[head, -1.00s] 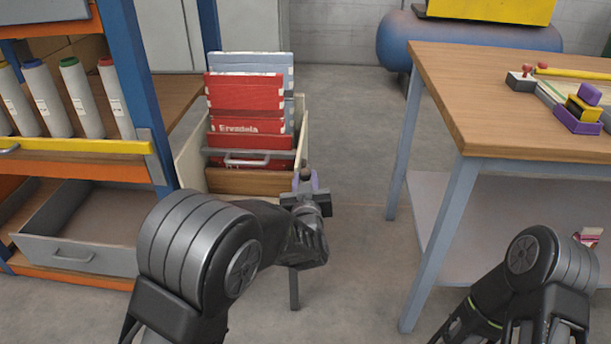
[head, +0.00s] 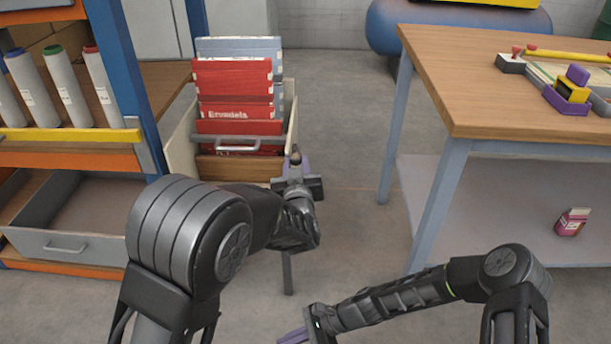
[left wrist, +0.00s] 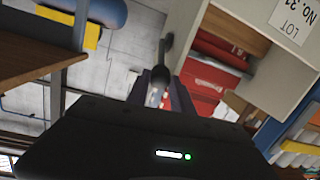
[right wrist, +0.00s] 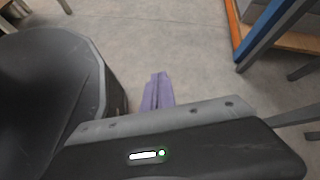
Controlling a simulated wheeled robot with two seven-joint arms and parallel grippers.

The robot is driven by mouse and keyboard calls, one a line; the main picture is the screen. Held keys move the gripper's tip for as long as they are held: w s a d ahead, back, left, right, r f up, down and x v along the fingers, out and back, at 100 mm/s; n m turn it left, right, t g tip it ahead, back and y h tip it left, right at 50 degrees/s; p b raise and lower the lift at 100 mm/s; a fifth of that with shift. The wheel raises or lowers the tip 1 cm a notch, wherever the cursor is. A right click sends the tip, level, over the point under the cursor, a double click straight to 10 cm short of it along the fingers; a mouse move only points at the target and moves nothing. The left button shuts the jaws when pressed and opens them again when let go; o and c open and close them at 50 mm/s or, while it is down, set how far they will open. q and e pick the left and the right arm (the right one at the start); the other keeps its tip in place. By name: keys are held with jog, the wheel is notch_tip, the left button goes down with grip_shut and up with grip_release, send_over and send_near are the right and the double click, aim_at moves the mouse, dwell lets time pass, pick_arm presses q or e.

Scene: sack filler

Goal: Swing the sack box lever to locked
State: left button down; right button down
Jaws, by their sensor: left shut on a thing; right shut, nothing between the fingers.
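The sack box (head: 182,150) stands left of centre in the head view, with red and blue-grey sacks (head: 232,85) upright in it. A grey bar with a handle (head: 237,148) crosses its front. The lever (head: 295,156), with a dark rounded end, is at the box's right front corner. My left gripper (head: 297,170) is shut on the lever. The left wrist view shows the lever (left wrist: 166,47) rising between the purple fingers (left wrist: 161,88). My right gripper (head: 292,337) is shut and empty, low over the floor; its fingers touch in the right wrist view (right wrist: 158,90).
A shelf rack (head: 75,134) with tubes and a grey drawer (head: 80,243) is at left. Open floor (head: 345,215) lies between box and table.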

jog(key=w+r+m+t+y, duration=0.3)
jog(key=w+r+m+y, duration=0.55)
jog(key=w+r, duration=0.55)
jog(key=w+d+r+m+t+y, duration=0.3)
jog(key=w+d+r+m+t, duration=0.4)
jog(key=w+d, duration=0.3)
jog(key=shift+w+d+r+y, duration=0.25)
jog(key=shift+w+d+y, duration=0.1)
jog(key=shift+d, duration=0.7)
jog(key=shift+a, duration=0.15)
